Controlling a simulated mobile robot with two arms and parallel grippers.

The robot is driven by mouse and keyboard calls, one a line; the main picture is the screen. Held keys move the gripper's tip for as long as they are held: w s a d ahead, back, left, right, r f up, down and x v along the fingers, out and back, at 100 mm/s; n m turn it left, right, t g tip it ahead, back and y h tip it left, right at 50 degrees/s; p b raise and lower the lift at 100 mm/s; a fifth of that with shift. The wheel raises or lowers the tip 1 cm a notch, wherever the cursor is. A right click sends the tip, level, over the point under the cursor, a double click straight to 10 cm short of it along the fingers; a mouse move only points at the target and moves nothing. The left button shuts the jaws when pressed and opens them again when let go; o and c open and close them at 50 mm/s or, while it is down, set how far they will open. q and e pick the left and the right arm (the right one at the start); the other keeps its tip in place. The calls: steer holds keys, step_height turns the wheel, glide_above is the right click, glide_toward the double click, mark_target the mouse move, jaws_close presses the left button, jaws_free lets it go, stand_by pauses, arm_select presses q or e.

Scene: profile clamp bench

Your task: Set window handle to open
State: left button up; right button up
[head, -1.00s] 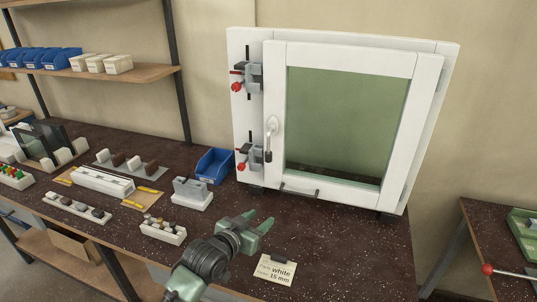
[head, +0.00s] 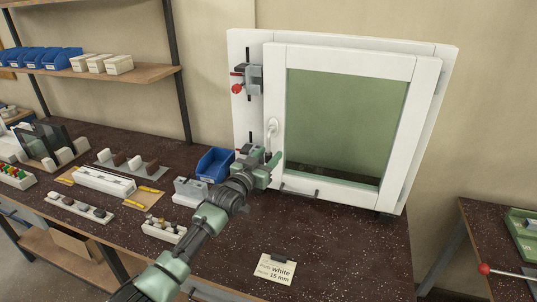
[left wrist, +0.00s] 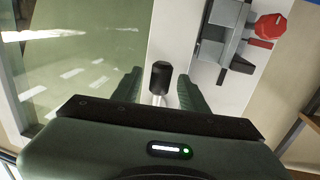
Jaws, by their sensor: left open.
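The white window (head: 350,60) stands upright on the bench, its sash closed in the frame. The window handle (head: 271,127) is on the sash's left stile and hangs downward. In the head view its lower part is hidden behind my left gripper (head: 264,157). In the left wrist view the handle's black grip (left wrist: 160,75) and metal shaft stand between the two open green fingers, with a gap on each side. The left gripper is not closed on it. My right gripper is not in view.
An upper clamp (head: 248,78) with a red knob sits on the frame's left side. A clamp (left wrist: 238,35) is close by in the left wrist view. A blue bin (head: 213,163) is left of my gripper. A label card (head: 275,269) lies at the front.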

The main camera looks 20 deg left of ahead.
arm_select(q)
steer(key=shift+w+d, duration=0.1)
steer(key=shift+c, duration=0.2)
jaws_close()
stand_by(1.3)
